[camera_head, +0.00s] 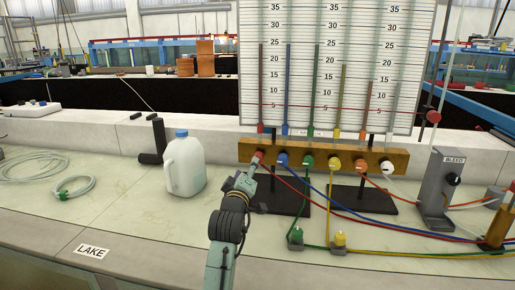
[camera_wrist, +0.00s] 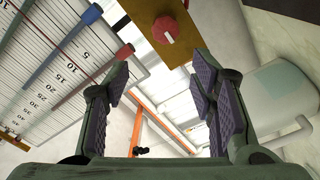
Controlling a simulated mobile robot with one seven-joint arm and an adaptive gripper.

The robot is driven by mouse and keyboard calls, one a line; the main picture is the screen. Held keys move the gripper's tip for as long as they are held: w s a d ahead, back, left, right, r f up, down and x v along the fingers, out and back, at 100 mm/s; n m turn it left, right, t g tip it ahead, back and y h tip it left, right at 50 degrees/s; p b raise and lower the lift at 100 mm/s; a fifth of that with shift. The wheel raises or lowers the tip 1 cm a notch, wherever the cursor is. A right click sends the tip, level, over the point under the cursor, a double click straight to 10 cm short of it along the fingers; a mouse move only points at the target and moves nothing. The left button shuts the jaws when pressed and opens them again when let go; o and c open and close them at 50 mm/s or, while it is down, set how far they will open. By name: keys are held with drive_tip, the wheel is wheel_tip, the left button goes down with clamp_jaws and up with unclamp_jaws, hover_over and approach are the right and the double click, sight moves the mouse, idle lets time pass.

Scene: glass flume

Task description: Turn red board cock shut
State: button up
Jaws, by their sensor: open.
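The red board cock (camera_head: 259,155) is the leftmost of several coloured knobs along the front of the wooden rail (camera_head: 320,157). It is a red knob with a small white mark in the wrist view (camera_wrist: 165,30), at the top centre, on the yellow-brown wood. My gripper (camera_head: 254,168) is just in front of it and partly covers it in the head view. In the wrist view my gripper (camera_wrist: 161,75) is open with nothing between its fingers. The knob lies above the gap between the fingertips, apart from both. The cock's exact angle is hard to tell.
The blue cock (camera_head: 282,160) sits close to the right of the red one. The scaled manometer board (camera_head: 325,65) stands above the rail. A white jug (camera_head: 184,163) stands left of my arm. Coloured tubes run across the bench to the right, near the bleed stand (camera_head: 437,185).

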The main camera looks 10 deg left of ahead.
drive_tip(key=w+p, duration=0.1)
drive_tip(key=w, duration=0.2)
drive_tip(key=w+f+p, duration=0.1)
drive_tip(key=w, duration=0.3)
drive_tip(key=w+p, duration=0.1)
drive_tip(key=w, duration=0.3)
drive_tip(key=shift+w+f+p, duration=0.2)
drive_tip(key=shift+p, duration=0.1)
drive_tip(key=c, duration=1.1)
drive_tip(key=shift+c, duration=0.2)
